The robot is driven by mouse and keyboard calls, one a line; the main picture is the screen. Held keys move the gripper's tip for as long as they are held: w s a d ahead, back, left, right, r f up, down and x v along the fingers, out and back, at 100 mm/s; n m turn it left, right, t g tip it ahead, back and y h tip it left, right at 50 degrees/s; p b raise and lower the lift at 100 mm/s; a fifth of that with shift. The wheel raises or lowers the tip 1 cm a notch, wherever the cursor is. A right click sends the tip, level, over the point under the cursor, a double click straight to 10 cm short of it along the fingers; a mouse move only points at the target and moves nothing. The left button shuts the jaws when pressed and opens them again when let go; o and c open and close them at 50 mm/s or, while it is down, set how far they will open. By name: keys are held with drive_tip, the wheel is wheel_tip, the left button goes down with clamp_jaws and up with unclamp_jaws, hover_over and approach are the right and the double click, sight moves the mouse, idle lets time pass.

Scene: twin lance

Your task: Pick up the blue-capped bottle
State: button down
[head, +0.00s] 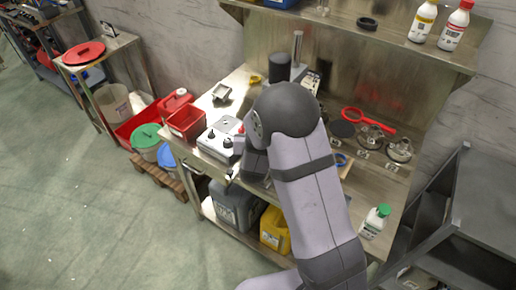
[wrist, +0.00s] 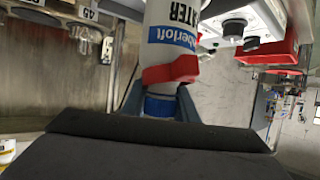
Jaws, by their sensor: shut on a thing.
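My gripper (wrist: 161,92) has one finger on each side of the neck and cap and is shut on the bottle. In the head view my arm hides the fingertips, and I cannot make out this bottle there. Whether it touches the bench is unclear.
On the steel bench (head: 240,80) stand a grey control box (head: 219,140), a red bin (head: 187,122) and a red ring-shaped tool (head: 367,120). A green-capped bottle (head: 375,221) stands at the bench's right front. Two bottles stand on the upper shelf (head: 400,43).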

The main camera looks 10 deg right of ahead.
drive_tip(key=shift+s+f, duration=0.2)
drive_tip(key=s+f+p+v, duration=0.1)
drive_tip(key=f+p+v, duration=0.2)
drive_tip(key=p+v, duration=0.8)
drive_tip(key=shift+v, duration=3.45)
drive_tip(key=shift+a, duration=0.1)
